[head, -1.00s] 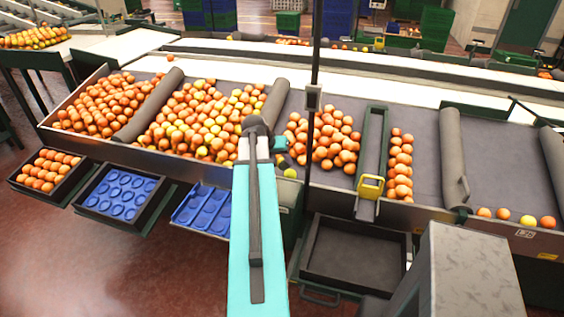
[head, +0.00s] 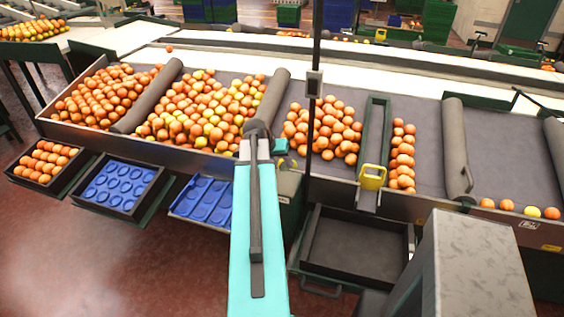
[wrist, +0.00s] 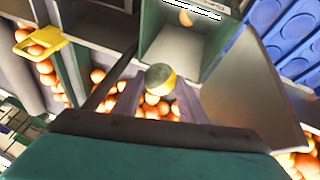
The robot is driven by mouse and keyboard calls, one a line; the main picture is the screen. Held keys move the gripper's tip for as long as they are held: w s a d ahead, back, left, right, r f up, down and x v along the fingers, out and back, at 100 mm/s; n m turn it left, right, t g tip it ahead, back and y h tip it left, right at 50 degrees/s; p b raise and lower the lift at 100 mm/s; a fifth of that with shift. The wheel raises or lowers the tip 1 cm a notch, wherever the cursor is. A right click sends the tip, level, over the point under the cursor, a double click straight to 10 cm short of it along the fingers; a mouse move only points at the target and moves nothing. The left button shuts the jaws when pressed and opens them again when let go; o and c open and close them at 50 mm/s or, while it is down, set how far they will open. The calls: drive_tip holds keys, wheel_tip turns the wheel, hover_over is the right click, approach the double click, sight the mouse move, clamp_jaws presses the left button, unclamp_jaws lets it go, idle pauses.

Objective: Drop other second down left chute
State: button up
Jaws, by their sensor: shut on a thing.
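My gripper (wrist: 158,98) is shut on a yellow-green fruit (wrist: 160,77) with a greyish patch, held between its two fingertips in the wrist view. Just beyond the fruit in that view is an open metal chute (wrist: 188,50) with sloping walls, and a piece of orange fruit (wrist: 186,18) shows at its far side. The fruit appears at the near edge of the chute; I cannot tell how high it is above it. In the head view my arm hides most of the gripper and the held fruit.
Several oranges (head: 205,115) lie in lanes on the sorting table, split by grey rollers (head: 148,97). A yellow-handled divider (head: 372,177) stands right of the middle pile. Blue trays (head: 122,187) and an empty dark tray (head: 355,250) hang along the front.

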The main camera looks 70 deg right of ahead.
drive_tip(key=o, duration=1.2)
drive_tip(key=shift+c, duration=0.2)
drive_tip(key=b+v, duration=0.3)
drive_tip(key=v, duration=1)
drive_tip(key=shift+a+r, duration=0.25)
drive_tip(key=shift+r, duration=0.05)
drive_tip(key=shift+w, duration=0.1)
idle(0.4)
